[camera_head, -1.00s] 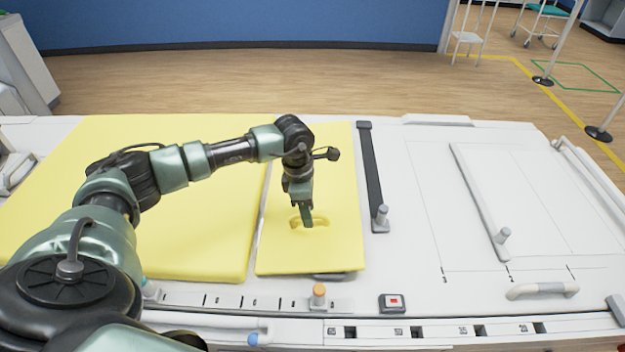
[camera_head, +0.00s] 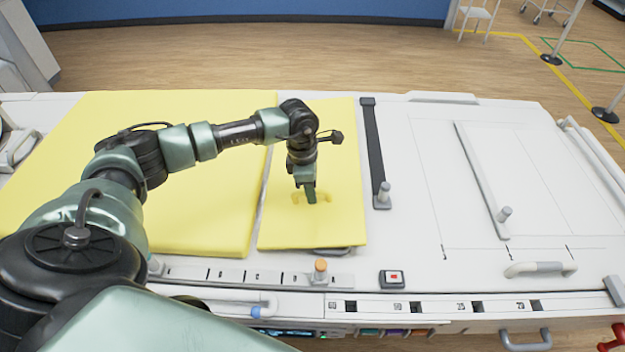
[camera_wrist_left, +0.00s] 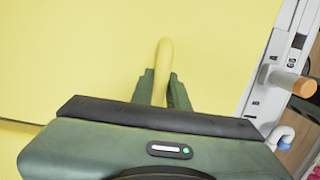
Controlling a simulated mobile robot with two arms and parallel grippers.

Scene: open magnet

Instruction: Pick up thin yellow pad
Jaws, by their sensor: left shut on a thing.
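The thin yellow pad (camera_head: 340,140) is the narrower of two yellow pads on the white table. It lies beside the wide pad, with a narrow gap between them. A small yellow handle, with a recess around it, is near its front part. My left gripper (camera_head: 311,197) comes down from above and is shut on this handle. In the left wrist view, the fingers (camera_wrist_left: 164,90) close on both sides of the yellow handle (camera_wrist_left: 164,55). The pad appears to lie flat. My right gripper is not in view.
The wide yellow pad (camera_head: 205,205) lies to the left. A dark strap bar (camera_head: 373,145) with a knob is just right of the thin pad. An orange knob (camera_head: 320,266) stands on the front rail. The white tabletop (camera_head: 425,180) at right has bare room.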

